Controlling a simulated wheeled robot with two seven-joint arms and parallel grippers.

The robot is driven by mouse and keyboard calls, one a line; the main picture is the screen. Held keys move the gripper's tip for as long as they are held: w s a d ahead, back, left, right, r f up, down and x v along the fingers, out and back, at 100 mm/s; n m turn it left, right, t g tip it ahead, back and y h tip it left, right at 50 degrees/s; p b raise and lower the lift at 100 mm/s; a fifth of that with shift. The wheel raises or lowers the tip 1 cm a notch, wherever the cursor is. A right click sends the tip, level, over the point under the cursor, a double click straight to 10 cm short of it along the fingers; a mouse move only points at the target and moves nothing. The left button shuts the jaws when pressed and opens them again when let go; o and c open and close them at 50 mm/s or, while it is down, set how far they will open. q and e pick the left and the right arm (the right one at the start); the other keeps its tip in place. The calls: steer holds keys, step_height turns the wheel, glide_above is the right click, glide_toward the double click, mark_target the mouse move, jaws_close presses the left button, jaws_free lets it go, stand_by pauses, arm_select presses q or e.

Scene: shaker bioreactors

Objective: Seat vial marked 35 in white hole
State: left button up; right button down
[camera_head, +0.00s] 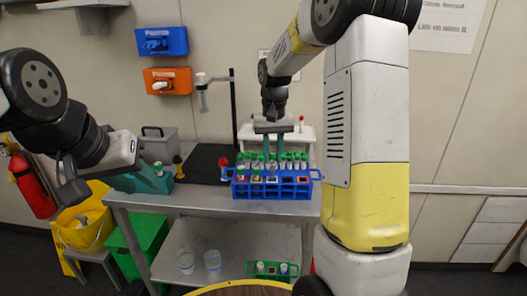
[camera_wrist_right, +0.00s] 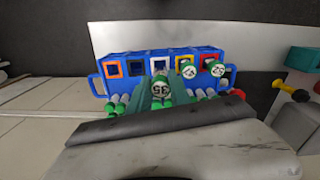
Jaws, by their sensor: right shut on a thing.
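The vial marked 35 (camera_wrist_right: 160,88) has a round white top with a green rim and sits between the teal fingers of my right gripper (camera_wrist_right: 161,97). In the head view my right gripper (camera_head: 272,146) points down over the blue rack (camera_head: 301,190), shut on the vial. The white hole (camera_wrist_right: 161,62) is in the rack's row of coloured holes, just beyond the vial in the wrist view. Whether the vial's lower end is in it is hidden.
Two vials (camera_wrist_right: 189,70) (camera_wrist_right: 217,68) stand in the yellow and red-framed holes beside the white one. Several green-capped vials (camera_wrist_right: 117,103) fill another row. A stand (camera_head: 234,110) and dark mat (camera_head: 203,160) are left of the rack.

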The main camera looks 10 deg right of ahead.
mark_target(272, 181)
steer(key=shift+f, duration=2.7)
stand_by(2.3)
steer(key=c, duration=1.1)
jaws_free()
steer(key=shift+r, duration=0.1)
step_height(272, 181, up, 8)
steer(key=shift+s+f, duration=0.1)
steer(key=s+r+t, duration=0.2)
steer(key=s, duration=0.6)
steer(key=s+a+r+t+y, duration=0.1)
steer(key=s+r+t, duration=0.1)
steer(key=s, duration=0.6)
steer(key=s+a+r+n+t+y, duration=0.1)
steer(key=s+r+t, duration=0.1)
steer(key=s+r, duration=0.2)
steer(key=shift+s+a+r, duration=0.1)
steer(key=shift+s+r, duration=0.05)
steer(key=shift+s, duration=0.8)
steer(key=shift+s+r, duration=0.1)
steer(key=shift+s, duration=0.85)
